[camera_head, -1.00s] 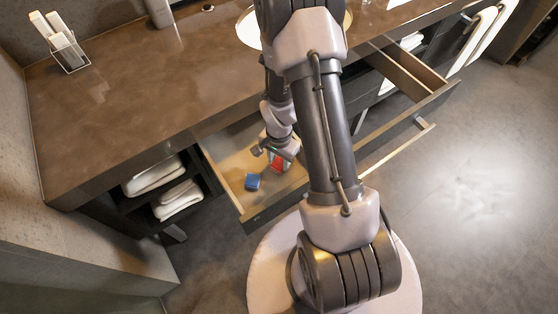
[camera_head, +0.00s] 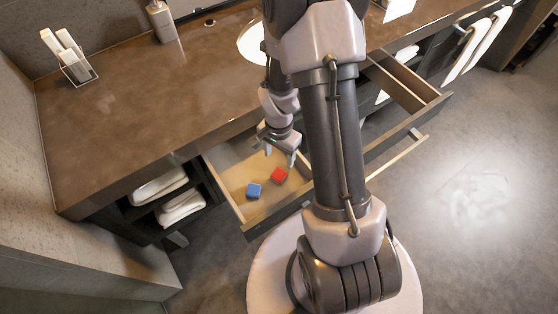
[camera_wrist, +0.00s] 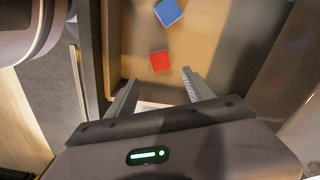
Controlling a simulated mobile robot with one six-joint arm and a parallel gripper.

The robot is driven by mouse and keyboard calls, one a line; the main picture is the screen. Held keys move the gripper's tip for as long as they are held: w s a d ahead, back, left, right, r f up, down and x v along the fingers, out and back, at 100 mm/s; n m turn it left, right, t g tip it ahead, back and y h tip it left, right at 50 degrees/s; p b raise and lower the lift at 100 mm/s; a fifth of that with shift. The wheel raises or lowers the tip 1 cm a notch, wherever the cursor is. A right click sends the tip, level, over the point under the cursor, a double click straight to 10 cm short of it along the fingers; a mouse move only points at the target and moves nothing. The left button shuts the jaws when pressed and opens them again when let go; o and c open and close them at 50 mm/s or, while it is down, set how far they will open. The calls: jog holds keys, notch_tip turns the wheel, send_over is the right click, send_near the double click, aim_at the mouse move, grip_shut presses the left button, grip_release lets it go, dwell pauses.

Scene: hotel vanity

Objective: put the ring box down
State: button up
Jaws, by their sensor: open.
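Two small boxes, one red (camera_head: 279,175) and one blue (camera_head: 254,190), lie on the floor of the open drawer (camera_head: 232,170). Which of them is the ring box I cannot tell by shape. My gripper (camera_head: 281,153) is open and empty above the drawer, just behind and above the red box. In the wrist view the red box (camera_wrist: 160,60) lies beyond the spread fingertips (camera_wrist: 160,80), apart from both.
The brown counter (camera_head: 140,100) holds a cup of white items (camera_head: 68,58), a dispenser (camera_head: 161,22) and a basin (camera_head: 252,42). Rolled towels (camera_head: 160,186) lie on the shelf left of the drawer. Floor is clear at the right.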

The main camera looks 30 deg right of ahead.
jog(key=a+r+n+t, duration=0.1)
jog(key=a+r+n, duration=0.15)
jog(key=r, duration=0.75)
jog(key=a+r+n+t, duration=0.15)
jog(key=a+r, duration=0.25)
jog(key=r, duration=0.6)
jog(key=s+a+r+n+t+y, duration=0.2)
jog(key=s+a+r+n+t, duration=0.1)
jog(key=s+a+r, duration=0.5)
jog(key=s+r+n, duration=0.1)
jog(key=s+r, duration=0.2)
jog(key=r, duration=0.1)
jog(key=shift+s+n, duration=0.2)
jog(key=shift+n, duration=0.2)
